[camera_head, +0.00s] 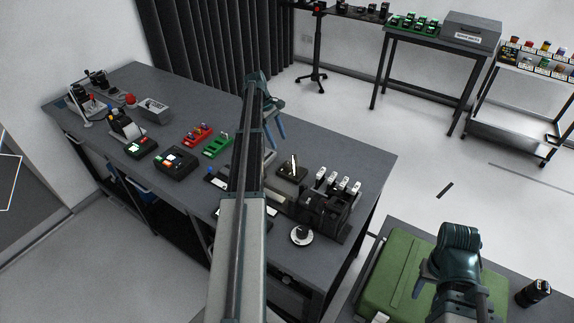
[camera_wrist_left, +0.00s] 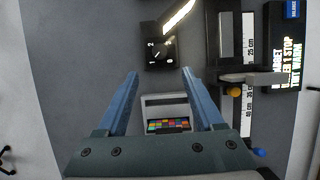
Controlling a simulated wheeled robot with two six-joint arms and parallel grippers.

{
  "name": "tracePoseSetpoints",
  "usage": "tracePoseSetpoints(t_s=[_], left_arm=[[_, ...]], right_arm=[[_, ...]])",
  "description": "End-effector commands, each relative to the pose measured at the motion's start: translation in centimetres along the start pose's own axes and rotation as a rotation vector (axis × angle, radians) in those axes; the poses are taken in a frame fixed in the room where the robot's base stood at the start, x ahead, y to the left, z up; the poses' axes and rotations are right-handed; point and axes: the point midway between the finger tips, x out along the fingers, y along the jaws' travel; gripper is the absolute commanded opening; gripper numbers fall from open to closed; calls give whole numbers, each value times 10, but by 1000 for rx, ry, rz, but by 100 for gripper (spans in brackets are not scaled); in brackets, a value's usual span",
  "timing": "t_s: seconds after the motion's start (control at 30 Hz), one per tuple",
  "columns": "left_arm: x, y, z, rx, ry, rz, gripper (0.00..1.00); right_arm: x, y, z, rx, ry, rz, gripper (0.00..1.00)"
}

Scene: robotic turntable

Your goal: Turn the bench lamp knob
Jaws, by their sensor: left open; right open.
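The bench lamp (camera_head: 292,170) is a small dark box with a lit bar, near the right part of the grey bench. In the left wrist view its dark base has a black knob (camera_wrist_left: 158,50) with white marks around it, and the lit bar (camera_wrist_left: 180,15) lies just above. My left gripper (camera_head: 277,147) is over the bench, left of the lamp. In its wrist view the open, empty fingers (camera_wrist_left: 160,73) point toward the knob, which sits just beyond the tips. My right gripper (camera_head: 450,288) is over the green case at lower right, its fingers partly hidden.
A black block with several white levers (camera_head: 338,184) is right of the lamp. The green case (camera_head: 392,270) lies on a second table. Bare bench surrounds the left gripper's far side.

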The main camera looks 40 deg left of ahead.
Motion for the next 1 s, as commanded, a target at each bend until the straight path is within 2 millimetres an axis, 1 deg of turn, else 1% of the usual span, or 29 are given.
tracePoseSetpoints(t_s=[0.03,0.6,0.7,0.8,1.0], left_arm=[[14,0,-2,1,0,0,69],[100,0,-2,1,0,0,69],[108,0,-2,0,0,0,69],[112,0,-1,0,0,1,69],[111,0,0,-1,0,0,69]], right_arm=[[14,-1,-1,0,0,0,50],[92,-9,-5,1,0,0,50],[100,-10,-6,1,0,0,50],[103,-10,-6,1,0,0,50],[102,-10,-6,1,0,0,50]])
